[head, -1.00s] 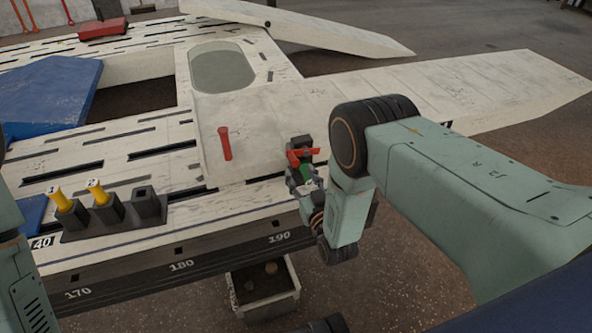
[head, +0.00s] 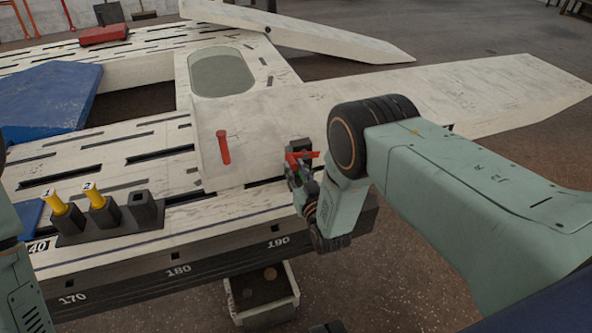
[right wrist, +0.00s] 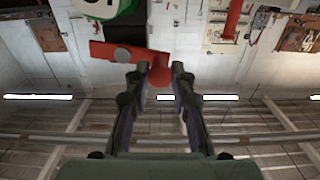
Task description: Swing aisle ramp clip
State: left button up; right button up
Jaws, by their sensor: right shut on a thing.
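The red ramp clip (head: 293,158) is at the near right edge of the pale ramp plate (head: 250,135), beside my right arm. My right gripper (right wrist: 159,80) is shut on that knob, with a finger on each side. In the head view my right gripper (head: 302,180) is small and partly hidden by its own wrist. My left gripper is out of view; only part of my left arm shows at the left edge.
Two yellow-handled pieces (head: 53,202) stand in a dark block (head: 110,220) at left. An open bin (head: 262,295) sits below the bench edge. A blue pad (head: 50,92) lies at far left.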

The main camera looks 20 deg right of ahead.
aim_at(307, 157)
grip_shut()
jog(key=shift+r, duration=0.1)
jog(key=d+r+m+p, duration=0.1)
jog(key=m, duration=0.3)
jog(key=d+r+m+p, duration=0.1)
jog(key=m, duration=0.3)
jog(key=d+r+m+p, duration=0.1)
jog(key=m+p, duration=0.1)
jog(key=m, duration=0.2)
jog(key=shift+r, duration=0.25)
jog(key=shift+w+d+r+m, duration=0.1)
jog(key=shift+d+m, duration=0.25)
jog(key=shift+m, duration=0.5)
jog(key=shift+d+m, duration=0.35)
jog(key=shift+m, duration=0.5)
